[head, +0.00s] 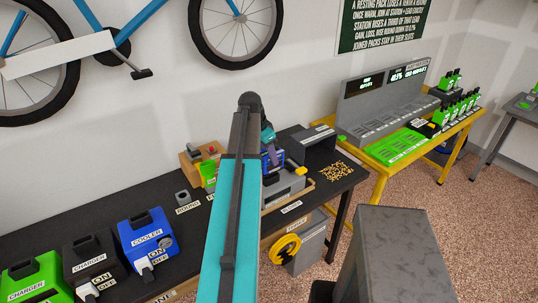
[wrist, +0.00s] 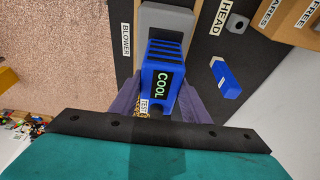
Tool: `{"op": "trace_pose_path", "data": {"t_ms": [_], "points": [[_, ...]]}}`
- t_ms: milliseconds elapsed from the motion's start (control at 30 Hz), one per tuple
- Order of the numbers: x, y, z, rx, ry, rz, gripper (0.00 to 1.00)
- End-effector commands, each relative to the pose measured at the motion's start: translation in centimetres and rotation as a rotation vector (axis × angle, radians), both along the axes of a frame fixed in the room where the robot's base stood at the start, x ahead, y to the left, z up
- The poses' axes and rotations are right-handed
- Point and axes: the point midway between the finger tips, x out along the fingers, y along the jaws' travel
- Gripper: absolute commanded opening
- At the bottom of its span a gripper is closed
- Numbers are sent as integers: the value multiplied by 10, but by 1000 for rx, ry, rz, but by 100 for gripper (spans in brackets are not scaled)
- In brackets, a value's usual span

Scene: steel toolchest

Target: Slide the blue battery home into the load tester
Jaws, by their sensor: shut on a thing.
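The blue battery (wrist: 162,62) has dark slots across its far end and a green COOL readout on its face. My gripper (wrist: 160,98) is shut on it, one purple finger along each side. In the head view my gripper (head: 270,150) is over the dark bench, largely hidden behind my arm. A grey block on a tan base (wrist: 166,20) is just beyond the battery's slotted end. It may be the load tester, but its identity and any contact are unclear. A white TEST label (wrist: 146,107) shows at the battery's near end, partly hidden.
A small blue block (wrist: 226,80) lies to the right on the bench. A grey box (head: 308,145) stands beyond my gripper. A yellow-framed table (head: 400,160) is at right.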

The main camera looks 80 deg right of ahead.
Motion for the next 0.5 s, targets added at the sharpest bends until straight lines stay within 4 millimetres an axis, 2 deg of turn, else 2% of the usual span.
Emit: {"op": "trace_pose_path", "data": {"t_ms": [500], "points": [[0, 0, -8, -1, 0, 0, 2]]}}
